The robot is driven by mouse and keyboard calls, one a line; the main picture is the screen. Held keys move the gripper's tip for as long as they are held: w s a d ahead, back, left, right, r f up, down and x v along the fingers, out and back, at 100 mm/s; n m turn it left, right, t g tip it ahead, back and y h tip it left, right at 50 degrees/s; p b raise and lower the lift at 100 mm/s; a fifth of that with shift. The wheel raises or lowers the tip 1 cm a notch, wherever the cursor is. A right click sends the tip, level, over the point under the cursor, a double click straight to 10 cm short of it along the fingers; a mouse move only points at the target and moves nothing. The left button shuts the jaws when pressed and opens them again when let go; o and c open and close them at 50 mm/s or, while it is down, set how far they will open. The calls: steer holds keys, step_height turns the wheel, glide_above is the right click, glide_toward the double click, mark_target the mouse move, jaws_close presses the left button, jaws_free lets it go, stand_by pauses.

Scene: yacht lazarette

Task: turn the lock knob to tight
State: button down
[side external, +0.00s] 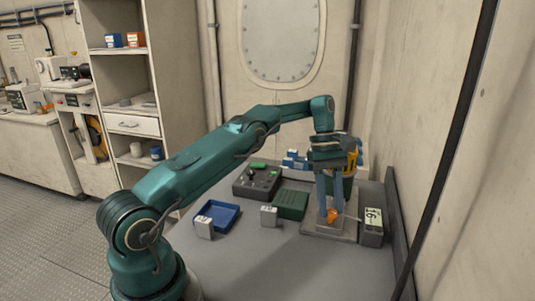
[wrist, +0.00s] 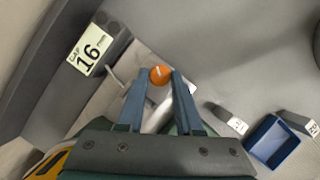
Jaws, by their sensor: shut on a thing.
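The lock knob (wrist: 160,74) is orange with a pale pointer line on its top. It sits on a light grey plate (wrist: 118,100) and also shows low between my fingers in the side view (side external: 333,216). My gripper (wrist: 160,79) points down with its two blue-grey fingers shut on the knob, one on each side. In the side view my gripper (side external: 331,211) stands over the plate at the table's right. Any tight or loose marking around the knob is too small or hidden to read.
A grey block labelled "CAP 16" (side external: 372,236) stands right beside the plate. A dark green box (side external: 290,205), a blue tray (side external: 218,215), small tagged blocks (side external: 268,216) and a dark control box (side external: 257,184) lie to the left. The front of the table is clear.

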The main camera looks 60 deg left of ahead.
steer(key=shift+m, duration=0.4)
stand_by(0.4)
steer(key=c, duration=0.6)
jaws_free()
steer(key=shift+w+n, duration=0.1)
steer(key=shift+n, duration=0.4)
steer(key=shift+s+n+t, duration=0.2)
steer(key=shift+n+t, duration=0.1)
steer(key=shift+n, duration=0.3)
